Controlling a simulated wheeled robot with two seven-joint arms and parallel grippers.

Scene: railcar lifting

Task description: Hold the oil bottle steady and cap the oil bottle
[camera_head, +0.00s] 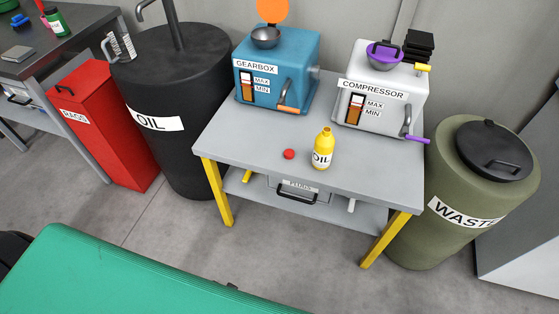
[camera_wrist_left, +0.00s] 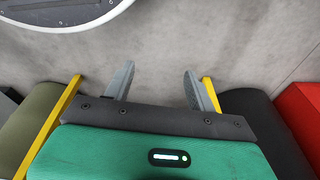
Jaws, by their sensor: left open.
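The yellow oil bottle (camera_head: 321,150), labelled OIL, stands upright on the grey table (camera_head: 240,152) near its front edge. Its neck points up and looks uncapped. A small red cap (camera_head: 289,154) lies on the table just left of the bottle, apart from it. My left gripper (camera_wrist_left: 158,85) shows in the left wrist view with its two grey fingers spread and nothing between them; only floor is behind it. Neither gripper is in the head view. My right gripper is not seen.
A blue gearbox unit (camera_head: 277,75) and a white compressor unit (camera_head: 381,92) stand at the back of the table. A black oil drum (camera_head: 175,85) and red rags bin (camera_head: 105,125) are left, a green waste drum (camera_head: 470,205) right. A drawer (camera_head: 297,190) is under the tabletop.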

